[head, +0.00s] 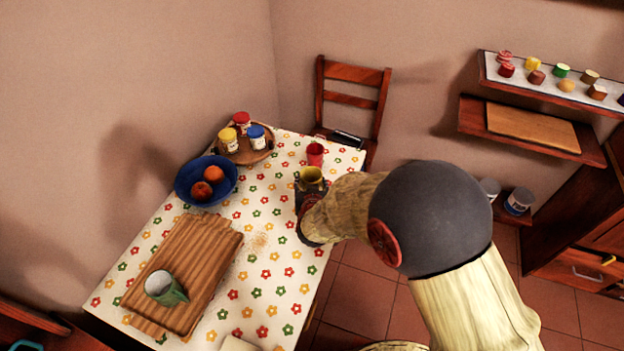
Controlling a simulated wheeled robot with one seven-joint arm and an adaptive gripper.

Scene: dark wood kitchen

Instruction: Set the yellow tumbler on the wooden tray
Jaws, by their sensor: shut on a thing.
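The yellow tumbler (311,180) is upright at the right part of the table, in front of a red cup. My gripper (308,187) is shut on it; my arm and the dark gripper body hide part of the grip. I cannot tell whether the tumbler touches the tablecloth. The tray's far part is bare.
A blue bowl (180,187) with fruit and a round wooden stand (262,153) with several jars are at the back left. The red cup (315,154) stands just behind the tumbler. A chair (352,75) is behind the table. Flowered cloth between tumbler and tray is clear apart from crumbs.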

